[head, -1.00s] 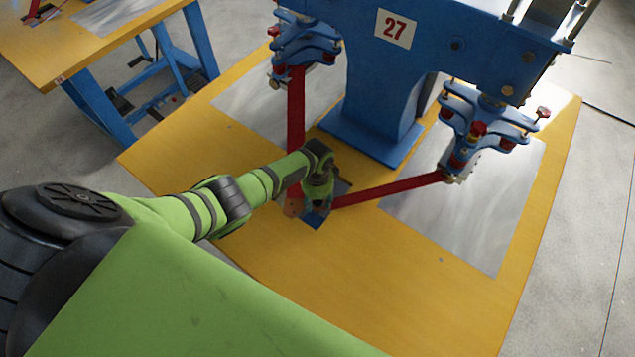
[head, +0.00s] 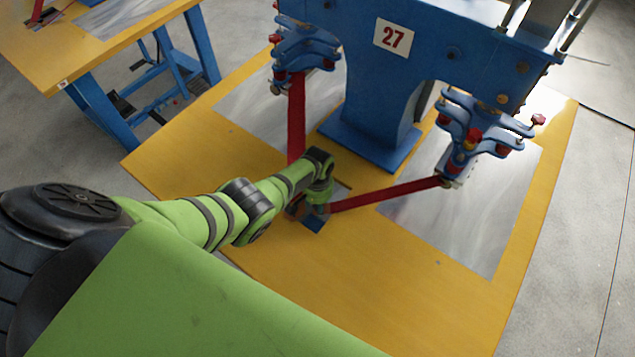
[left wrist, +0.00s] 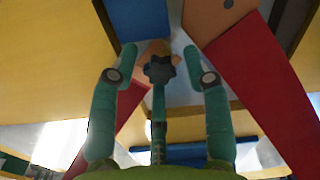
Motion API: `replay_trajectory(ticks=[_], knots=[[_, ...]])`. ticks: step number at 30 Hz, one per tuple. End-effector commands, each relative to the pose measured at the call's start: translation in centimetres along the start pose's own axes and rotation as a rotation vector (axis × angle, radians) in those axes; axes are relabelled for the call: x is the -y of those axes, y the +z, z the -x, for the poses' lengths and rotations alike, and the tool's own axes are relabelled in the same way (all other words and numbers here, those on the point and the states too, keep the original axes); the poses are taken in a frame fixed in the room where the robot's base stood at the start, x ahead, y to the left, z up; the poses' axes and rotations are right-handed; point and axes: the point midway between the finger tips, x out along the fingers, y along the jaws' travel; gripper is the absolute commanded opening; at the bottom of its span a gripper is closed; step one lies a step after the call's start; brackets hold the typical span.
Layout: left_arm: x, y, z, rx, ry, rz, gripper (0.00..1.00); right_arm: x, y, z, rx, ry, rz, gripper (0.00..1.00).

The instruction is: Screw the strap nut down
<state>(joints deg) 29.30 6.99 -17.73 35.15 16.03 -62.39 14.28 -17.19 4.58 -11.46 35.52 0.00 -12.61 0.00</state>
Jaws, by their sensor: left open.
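A dark lobed knob, which looks like the strap nut (left wrist: 159,69), shows between my fingers in the left wrist view. My left gripper (left wrist: 160,54) is open, with one finger on each side of the knob and a gap to both. In the head view my left gripper (head: 312,207) is low over the spot where the two red straps (head: 385,194) come together. My wrist hides the nut there. My right gripper is in neither view.
A second yellow table (head: 60,65) is at the upper left. The table's front is clear.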

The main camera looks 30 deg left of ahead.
Motion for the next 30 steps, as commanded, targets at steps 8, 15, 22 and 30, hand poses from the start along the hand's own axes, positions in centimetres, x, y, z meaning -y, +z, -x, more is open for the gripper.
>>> replay_trajectory(ticks=[8,15,22,30], knots=[[-0.02,-0.02,0.02,0.0,0.0,-0.002,0.0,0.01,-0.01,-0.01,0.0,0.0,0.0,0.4],[0.02,-0.01,-0.01,-0.001,0.0,-0.047,0.0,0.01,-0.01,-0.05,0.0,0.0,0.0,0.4],[0.04,0.02,-0.11,-0.001,0.002,-0.405,0.0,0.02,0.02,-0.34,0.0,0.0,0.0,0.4],[0.06,0.01,-0.19,-0.003,0.005,-0.864,0.0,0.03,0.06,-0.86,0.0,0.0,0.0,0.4]])
